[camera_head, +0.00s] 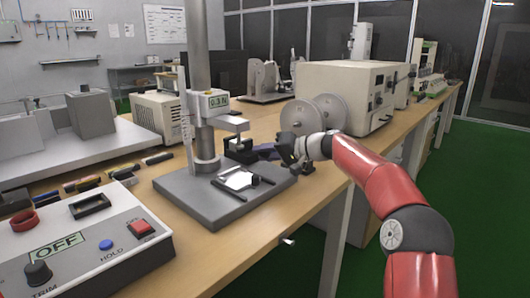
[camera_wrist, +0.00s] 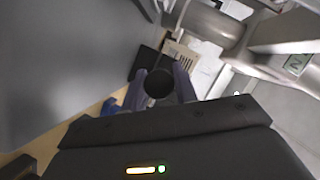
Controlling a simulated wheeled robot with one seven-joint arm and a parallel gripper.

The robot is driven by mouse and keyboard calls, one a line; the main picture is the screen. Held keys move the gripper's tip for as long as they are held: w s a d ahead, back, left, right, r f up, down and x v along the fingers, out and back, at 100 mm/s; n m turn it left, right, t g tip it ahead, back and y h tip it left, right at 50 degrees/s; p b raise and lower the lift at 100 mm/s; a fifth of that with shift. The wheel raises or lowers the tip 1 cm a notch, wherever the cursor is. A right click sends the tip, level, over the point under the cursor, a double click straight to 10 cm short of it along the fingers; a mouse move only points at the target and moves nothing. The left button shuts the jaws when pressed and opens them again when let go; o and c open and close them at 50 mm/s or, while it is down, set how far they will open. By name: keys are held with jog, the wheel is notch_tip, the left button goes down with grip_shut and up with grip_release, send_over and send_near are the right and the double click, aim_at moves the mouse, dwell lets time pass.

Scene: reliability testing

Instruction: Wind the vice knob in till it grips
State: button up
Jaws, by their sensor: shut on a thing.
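The vice (camera_head: 240,150) is a small dark block on the grey base plate of a test stand, just right of its column, in the head view. My gripper (camera_head: 272,152) reaches in from the right at the vice's side. In the wrist view a round black knob (camera_wrist: 158,83) sits between the two fingers of my gripper (camera_wrist: 160,90), and they are shut on it. The gap between the vice's jaws, and whether they touch anything, cannot be made out. In the head view the knob cannot be told apart from my dark gripper.
The test stand's base plate (camera_head: 188,189) holds loose dark bars and a white sheet. A force gauge (camera_head: 211,102) reading 0.3 N hangs above the vice. A control box (camera_head: 90,262) showing OFF stands front left. A cream machine with discs (camera_head: 345,85) stands behind my gripper.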

dwell(0.4)
jog(key=o, duration=1)
jog(key=shift+c, duration=0.2)
jog(key=b+v, duration=0.1)
jog(key=v, duration=0.6)
jog(key=shift+d, duration=0.2)
jog(key=shift+s+d+r, duration=0.1)
jog(key=shift+d, duration=0.1)
